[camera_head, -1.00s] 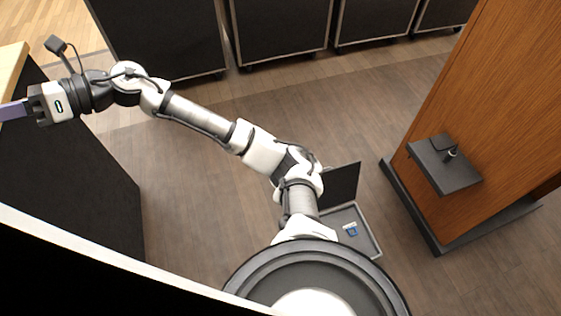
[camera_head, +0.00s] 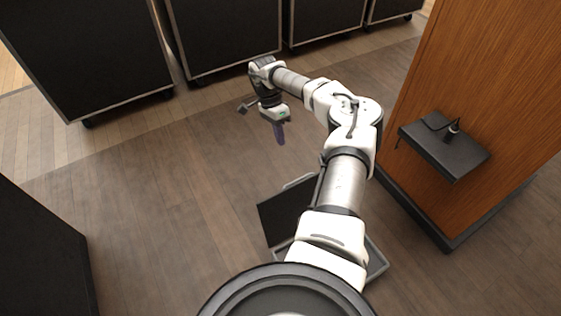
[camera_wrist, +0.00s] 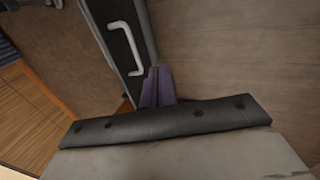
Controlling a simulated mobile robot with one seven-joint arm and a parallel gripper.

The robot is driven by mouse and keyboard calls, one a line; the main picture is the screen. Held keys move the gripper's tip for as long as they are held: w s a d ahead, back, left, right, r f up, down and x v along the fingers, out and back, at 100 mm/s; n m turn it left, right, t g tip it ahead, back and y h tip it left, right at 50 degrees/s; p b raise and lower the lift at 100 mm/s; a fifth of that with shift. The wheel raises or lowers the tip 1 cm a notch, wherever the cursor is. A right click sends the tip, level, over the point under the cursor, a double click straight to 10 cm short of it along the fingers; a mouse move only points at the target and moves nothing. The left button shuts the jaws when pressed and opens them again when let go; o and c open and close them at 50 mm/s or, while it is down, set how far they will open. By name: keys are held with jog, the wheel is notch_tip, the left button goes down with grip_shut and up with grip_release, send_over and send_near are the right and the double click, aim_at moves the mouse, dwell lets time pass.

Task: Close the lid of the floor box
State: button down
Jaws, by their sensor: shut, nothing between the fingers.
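The floor box (camera_head: 377,270) is set in the floor, its grey rim partly hidden behind my arm in the head view. Its dark lid (camera_head: 278,217) stands open, raised at the box's left side, with a pale handle (camera_head: 298,181) at its top edge. My gripper (camera_head: 280,135) points down beyond the lid, its purple fingers shut and empty. In the wrist view the fingers (camera_wrist: 158,88) overlap the edge of the dark lid (camera_wrist: 117,48), near the white handle (camera_wrist: 128,47). I cannot tell from this whether they touch it. The box's inside is mostly hidden.
A wooden pillar (camera_head: 475,70) with a dark shelf (camera_head: 440,150) stands close on the right. Black wheeled cases (camera_head: 225,35) line the back. A dark block (camera_head: 40,255) is at the lower left. The floor (camera_head: 165,190) left of the lid is clear.

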jog(key=s+d+f+b, duration=0.3)
jog(key=s+f, duration=0.3)
jog(key=f, duration=0.2)
jog(key=shift+s+d+f, duration=0.25)
jog(key=shift+d+f, duration=0.05)
jog(key=shift+d, duration=0.3)
